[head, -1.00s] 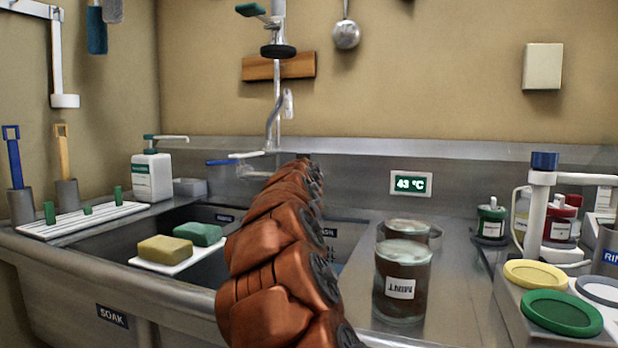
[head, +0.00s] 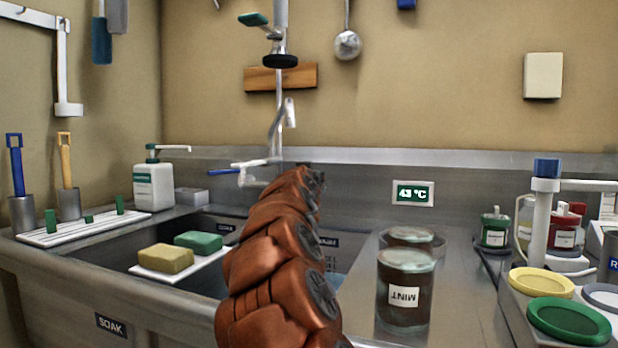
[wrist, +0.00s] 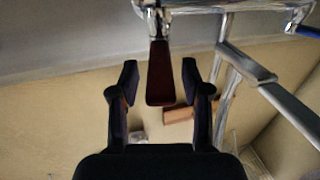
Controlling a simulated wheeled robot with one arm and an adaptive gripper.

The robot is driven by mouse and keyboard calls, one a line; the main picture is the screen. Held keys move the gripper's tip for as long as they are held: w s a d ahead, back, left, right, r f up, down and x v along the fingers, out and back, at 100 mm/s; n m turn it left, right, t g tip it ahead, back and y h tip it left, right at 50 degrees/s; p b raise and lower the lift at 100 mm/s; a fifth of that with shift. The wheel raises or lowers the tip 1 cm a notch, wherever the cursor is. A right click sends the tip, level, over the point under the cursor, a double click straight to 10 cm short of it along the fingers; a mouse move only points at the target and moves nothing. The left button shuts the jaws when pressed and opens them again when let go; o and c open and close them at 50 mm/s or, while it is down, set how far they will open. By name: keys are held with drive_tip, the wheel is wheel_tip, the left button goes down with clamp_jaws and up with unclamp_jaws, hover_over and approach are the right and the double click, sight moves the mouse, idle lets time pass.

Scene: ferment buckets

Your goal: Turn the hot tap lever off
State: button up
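The dark red hot tap lever (wrist: 160,78) shows in the wrist view, hanging from the chrome tap body (wrist: 215,6). My gripper (wrist: 160,70) is open, with one black finger on each side of the lever and visible gaps between. The lever lies between the fingers in the picture; I cannot tell how deep it sits. In the head view my orange arm hides the red lever and my gripper. The blue-ended cold lever (head: 222,171) sticks out left of the tap, and its blue end shows in the wrist view (wrist: 305,31).
A grey spout pipe (wrist: 280,92) runs close to the right finger in the wrist view. A sink with sponges (head: 166,258) on a white board lies left of my arm. Glass jars (head: 403,290) labelled MINT stand right of it. A display (head: 412,193) is on the back wall.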

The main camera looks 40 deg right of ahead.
drive_tip(key=shift+a, duration=0.1)
drive_tip(key=v, duration=1.2)
idle(0.4)
